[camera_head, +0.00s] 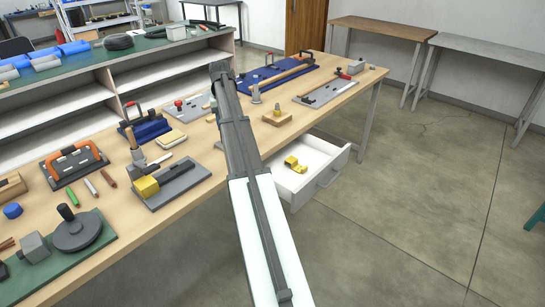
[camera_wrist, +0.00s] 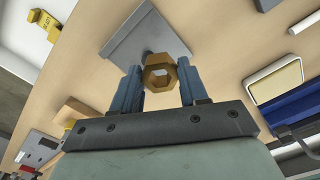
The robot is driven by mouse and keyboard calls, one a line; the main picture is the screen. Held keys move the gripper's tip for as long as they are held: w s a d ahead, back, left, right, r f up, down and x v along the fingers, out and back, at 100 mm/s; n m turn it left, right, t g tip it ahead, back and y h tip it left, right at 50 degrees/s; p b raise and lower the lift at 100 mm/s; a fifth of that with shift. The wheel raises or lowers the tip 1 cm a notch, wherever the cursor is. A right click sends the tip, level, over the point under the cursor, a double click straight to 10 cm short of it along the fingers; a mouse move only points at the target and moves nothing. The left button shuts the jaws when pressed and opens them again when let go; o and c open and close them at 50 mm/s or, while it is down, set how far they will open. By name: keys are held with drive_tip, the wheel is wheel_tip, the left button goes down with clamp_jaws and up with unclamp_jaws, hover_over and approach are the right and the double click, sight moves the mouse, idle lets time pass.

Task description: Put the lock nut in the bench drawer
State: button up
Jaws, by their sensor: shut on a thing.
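The lock nut, a brass-coloured hexagonal ring (camera_wrist: 174,88), shows in the wrist view between the two blue fingers of my gripper (camera_wrist: 159,76). The gripper is shut on it, with its hole facing the camera. Behind the nut is a grey plate (camera_wrist: 125,42) on the wooden bench top; I cannot tell the gap to it. The bench drawer (camera_head: 336,172) is pulled open at the front of the bench, right of my arm, with a yellow part (camera_head: 294,163) inside. The drawer also shows at the upper left of the wrist view (camera_wrist: 62,10). My arm hides the gripper and nut in the head view.
The bench top (camera_head: 215,150) carries several fixtures. A wooden block with a brass piece (camera_head: 277,116) stands behind the drawer. A grey plate with a yellow block (camera_head: 147,187) lies left of my arm. The floor right of the drawer (camera_head: 420,190) is clear.

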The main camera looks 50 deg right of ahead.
drive_tip(key=w+a+r+n, duration=0.2)
drive_tip(key=w+a+r, duration=0.1)
drive_tip(key=a, duration=0.8)
drive_tip(key=w+a+r+n, duration=0.2)
drive_tip(key=a+r, duration=0.1)
drive_tip(key=a, duration=0.7)
drive_tip(key=w+a+r+n, duration=0.2)
drive_tip(key=w+a+r, duration=0.1)
drive_tip(key=a, duration=0.8)
drive_tip(key=m, duration=0.7)
hover_over(289, 175)
drive_tip(key=w+a, duration=0.9)
drive_tip(key=a, duration=0.1)
drive_tip(key=f, duration=1.2)
drive_tip(key=shift+w+f, duration=0.2)
drive_tip(key=shift+f, duration=0.15)
drive_tip(key=s+d+f+m, duration=0.3)
drive_tip(key=s+d+f, duration=0.5)
drive_tip(key=s+d, duration=0.2)
drive_tip(key=shift+w+f, duration=0.2)
drive_tip(key=shift+f, duration=4.85)
drive_tip(key=shift+f, duration=0.15)
